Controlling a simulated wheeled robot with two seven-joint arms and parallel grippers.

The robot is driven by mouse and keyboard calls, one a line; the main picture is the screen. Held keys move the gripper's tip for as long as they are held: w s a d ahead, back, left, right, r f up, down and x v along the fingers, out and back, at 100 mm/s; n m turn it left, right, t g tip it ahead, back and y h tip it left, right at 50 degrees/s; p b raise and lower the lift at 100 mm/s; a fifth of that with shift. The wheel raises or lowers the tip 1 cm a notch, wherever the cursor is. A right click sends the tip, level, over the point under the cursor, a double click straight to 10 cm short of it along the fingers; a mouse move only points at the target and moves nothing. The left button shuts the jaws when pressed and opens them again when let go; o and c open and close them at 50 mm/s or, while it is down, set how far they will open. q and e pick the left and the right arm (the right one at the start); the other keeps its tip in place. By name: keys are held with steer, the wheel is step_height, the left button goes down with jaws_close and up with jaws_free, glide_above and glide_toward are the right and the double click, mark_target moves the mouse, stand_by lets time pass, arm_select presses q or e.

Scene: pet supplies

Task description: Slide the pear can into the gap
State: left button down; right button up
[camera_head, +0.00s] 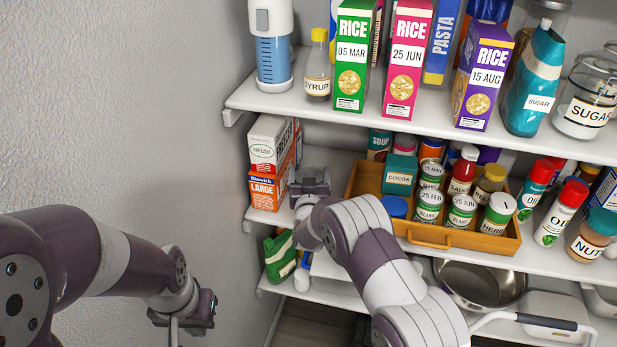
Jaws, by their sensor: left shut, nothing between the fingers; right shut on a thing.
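No can with a readable pear label shows. My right gripper (309,183) is at the middle shelf, between the boxes on the left and the wooden tray. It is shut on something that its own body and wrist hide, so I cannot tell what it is. A stretch of bare shelf and back wall shows between the boxes and the tray, partly covered by my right arm. My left gripper (188,318) is shut and empty, low at the left in front of the wall, away from the shelves.
An orange box (268,190) and a Swizzer box (268,142) stand at the shelf's left end. The wooden tray (455,238) holds several cans and jars. Rice boxes (405,60) stand above; a green pack (279,257) and a pan (480,285) lie below. Oil bottles (560,212) stand at right.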

steer(key=o, duration=1.3)
steer(key=shift+o, duration=0.2)
steer(key=s+b, duration=0.2)
steer(key=s, duration=1)
steer(key=shift+s+a+b, duration=0.25)
steer(key=shift+s+b, duration=0.05)
steer(key=shift+s, duration=0.05)
